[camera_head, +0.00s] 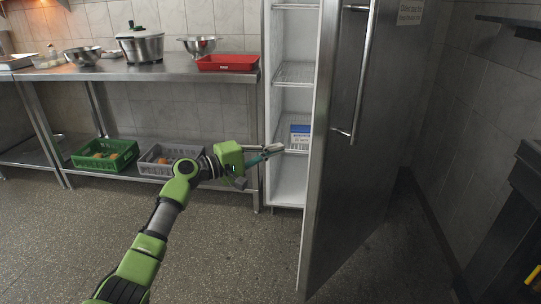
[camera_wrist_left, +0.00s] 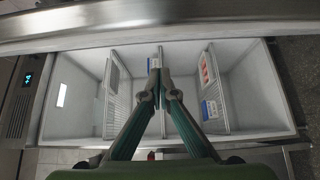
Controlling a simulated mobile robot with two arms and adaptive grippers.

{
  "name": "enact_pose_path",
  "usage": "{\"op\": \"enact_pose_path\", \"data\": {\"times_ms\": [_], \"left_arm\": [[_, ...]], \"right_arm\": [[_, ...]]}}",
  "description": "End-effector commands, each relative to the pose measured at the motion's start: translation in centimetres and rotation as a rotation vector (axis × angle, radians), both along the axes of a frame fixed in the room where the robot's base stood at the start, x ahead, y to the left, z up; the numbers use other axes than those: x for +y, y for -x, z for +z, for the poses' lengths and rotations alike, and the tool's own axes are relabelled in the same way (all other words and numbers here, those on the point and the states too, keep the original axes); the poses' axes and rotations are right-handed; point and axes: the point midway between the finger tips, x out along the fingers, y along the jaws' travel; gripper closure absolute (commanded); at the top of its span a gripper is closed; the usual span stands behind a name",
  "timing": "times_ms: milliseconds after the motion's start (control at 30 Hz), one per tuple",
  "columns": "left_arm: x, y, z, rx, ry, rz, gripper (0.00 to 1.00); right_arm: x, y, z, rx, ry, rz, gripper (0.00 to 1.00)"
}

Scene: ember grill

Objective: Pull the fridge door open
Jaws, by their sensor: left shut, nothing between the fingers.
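The fridge door (camera_head: 362,190) stands wide open, swung out toward me on the right side of the fridge. Its long vertical handle (camera_head: 365,75) is on the door's outer face. The fridge interior (camera_head: 288,185) shows white walls and wire shelves, and it also fills the left wrist view (camera_wrist_left: 85,60). My left gripper (camera_head: 276,149) is shut and empty, in front of the fridge opening and to the left of the door's edge. In the left wrist view its fingertips (camera_wrist_left: 160,72) are together with nothing between them. My right gripper is not in view.
A blue and white box (camera_head: 299,134) is on a fridge shelf. A steel table (camera_head: 180,72) on the left carries pots, bowls and a red tray (camera_head: 228,63). A green crate (camera_head: 105,152) and a grey crate (camera_head: 160,160) are below it. The floor (camera_head: 235,250) in front is clear.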

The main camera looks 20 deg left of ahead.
Motion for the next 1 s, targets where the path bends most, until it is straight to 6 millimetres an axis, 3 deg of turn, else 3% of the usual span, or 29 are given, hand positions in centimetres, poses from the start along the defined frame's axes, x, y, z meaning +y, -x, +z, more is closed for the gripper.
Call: {"op": "enact_pose_path", "data": {"times_ms": [267,600,1000], "left_arm": [[-3.4,-4.6,0.0,0.0,0.0,-0.001,1.0],[-6.7,-3.2,-0.1,0.001,-0.004,0.001,1.0],[-7.1,-3.0,-0.1,0.0,-0.003,0.001,1.0]], "right_arm": [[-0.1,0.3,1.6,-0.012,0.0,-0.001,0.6],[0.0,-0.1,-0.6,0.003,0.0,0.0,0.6],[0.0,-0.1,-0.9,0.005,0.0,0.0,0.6]]}}
